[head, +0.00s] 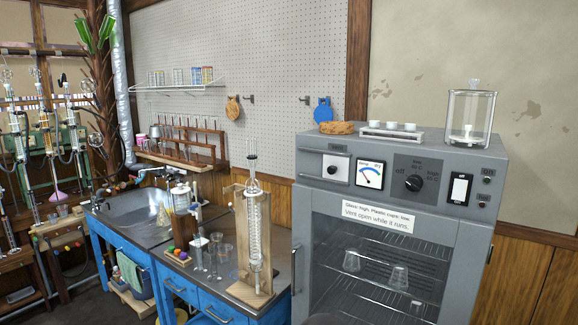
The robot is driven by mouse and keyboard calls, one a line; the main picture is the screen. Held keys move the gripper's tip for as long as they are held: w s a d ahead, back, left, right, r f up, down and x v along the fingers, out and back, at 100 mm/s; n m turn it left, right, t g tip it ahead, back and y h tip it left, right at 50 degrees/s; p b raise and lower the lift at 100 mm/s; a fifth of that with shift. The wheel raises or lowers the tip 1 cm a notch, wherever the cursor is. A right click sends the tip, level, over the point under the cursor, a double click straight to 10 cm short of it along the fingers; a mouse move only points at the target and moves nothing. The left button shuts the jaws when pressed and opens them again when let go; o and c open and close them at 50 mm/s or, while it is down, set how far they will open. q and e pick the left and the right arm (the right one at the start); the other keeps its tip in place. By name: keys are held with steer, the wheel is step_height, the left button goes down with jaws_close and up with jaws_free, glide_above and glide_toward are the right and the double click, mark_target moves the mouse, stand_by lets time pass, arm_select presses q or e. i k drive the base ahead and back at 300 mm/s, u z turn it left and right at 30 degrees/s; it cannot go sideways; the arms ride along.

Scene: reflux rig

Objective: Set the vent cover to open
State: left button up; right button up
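The grey drying oven (466,239) stands at the right, its glass door shut. On the left of its front panel is a small white plate with a dark round spot (335,168); it may be the vent cover, but its setting is too small to tell. A label (378,211) below reads that the vent is open while it runs. A temperature gauge (370,175), a black dial (413,183) and a rocker switch (459,189) sit to its right. Neither of my grippers is in view.
Glassware (398,277) stands on the racks inside the oven. A glass jar (470,117), a tray of small white cups (392,131) and a brown cork-like piece (337,128) stand on top. A wooden stand with a glass condenser (253,230) is on the bench left of the oven.

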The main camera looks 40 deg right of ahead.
mark_target(335, 167)
steer(key=z, duration=0.2)
steer(key=i, duration=0.9)
steer(key=z, duration=0.6)
